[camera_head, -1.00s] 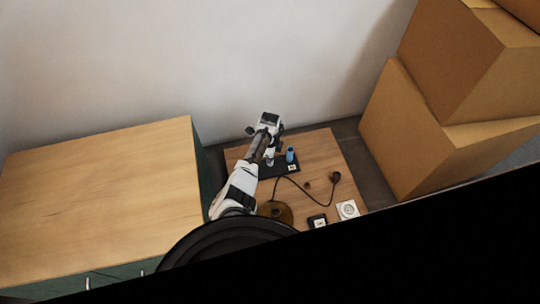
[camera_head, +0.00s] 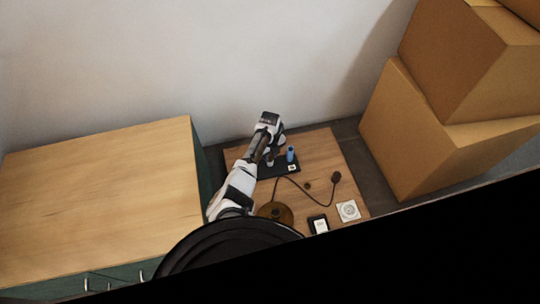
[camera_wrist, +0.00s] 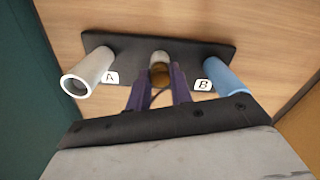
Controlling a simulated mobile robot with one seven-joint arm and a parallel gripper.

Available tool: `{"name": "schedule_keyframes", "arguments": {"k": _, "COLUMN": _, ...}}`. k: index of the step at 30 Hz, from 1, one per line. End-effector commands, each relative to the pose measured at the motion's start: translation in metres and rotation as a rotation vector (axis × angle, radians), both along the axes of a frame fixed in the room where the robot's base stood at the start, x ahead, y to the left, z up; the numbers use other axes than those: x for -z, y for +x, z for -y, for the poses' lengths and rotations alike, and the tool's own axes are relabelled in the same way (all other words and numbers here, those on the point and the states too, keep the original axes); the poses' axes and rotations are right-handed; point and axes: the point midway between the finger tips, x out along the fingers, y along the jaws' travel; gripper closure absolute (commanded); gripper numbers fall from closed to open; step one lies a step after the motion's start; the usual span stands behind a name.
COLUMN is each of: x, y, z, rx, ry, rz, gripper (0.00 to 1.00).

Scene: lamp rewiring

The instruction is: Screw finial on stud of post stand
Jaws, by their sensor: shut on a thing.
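In the wrist view, a black post stand (camera_wrist: 210,48) carries a white post (camera_wrist: 88,72) by label A, a blue post (camera_wrist: 226,75) by label B, and a short grey middle post (camera_wrist: 159,57). My gripper (camera_wrist: 159,82) is shut on a small brass-brown finial (camera_wrist: 160,75) right at the middle post. I cannot tell whether the finial touches the stud, which is hidden. In the head view, the stand (camera_head: 284,170) and blue post (camera_head: 290,154) show beside my arm, which hides the gripper's tips.
The wooden table (camera_head: 318,150) also holds a round brown lamp base (camera_head: 283,211), a cord ending in a dark plug (camera_head: 336,176), a small brown piece (camera_head: 307,185), a dark box (camera_head: 318,224) and a white socket plate (camera_head: 349,211). A cabinet (camera_head: 100,190) stands left, cardboard boxes (camera_head: 420,135) right.

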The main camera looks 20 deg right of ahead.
Motion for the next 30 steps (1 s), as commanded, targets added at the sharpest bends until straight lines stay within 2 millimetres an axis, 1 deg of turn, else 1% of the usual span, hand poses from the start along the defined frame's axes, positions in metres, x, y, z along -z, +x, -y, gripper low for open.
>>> {"name": "schedule_keyframes", "arguments": {"k": 3, "x": 0.0003, "y": -0.0005, "z": 0.0003, "rx": 0.115, "ry": 0.000, "rz": -0.003, "gripper": 0.99}}
{"name": "schedule_keyframes", "arguments": {"k": 5, "x": 0.0001, "y": -0.0006, "z": 0.0003, "rx": 0.146, "ry": 0.000, "rz": -0.002, "gripper": 0.99}}
{"name": "schedule_keyframes", "arguments": {"k": 14, "x": -0.0001, "y": -0.0006, "z": 0.0003, "rx": 0.161, "ry": 0.000, "rz": -0.003, "gripper": 0.99}}
{"name": "schedule_keyframes", "arguments": {"k": 17, "x": 0.0004, "y": -0.0005, "z": 0.0003, "rx": 0.205, "ry": -0.001, "rz": -0.003, "gripper": 0.99}}
{"name": "schedule_keyframes", "arguments": {"k": 20, "x": 0.0008, "y": -0.0002, "z": 0.0001, "rx": 0.326, "ry": 0.000, "rz": -0.002, "gripper": 0.99}}
{"name": "schedule_keyframes", "arguments": {"k": 27, "x": 0.0013, "y": 0.0001, "z": 0.0003, "rx": 0.668, "ry": 0.000, "rz": -0.001, "gripper": 0.99}}
{"name": "schedule_keyframes", "arguments": {"k": 30, "x": 0.0042, "y": 0.0024, "z": -0.0003, "rx": 0.778, "ry": 0.002, "rz": 0.004, "gripper": 0.99}}
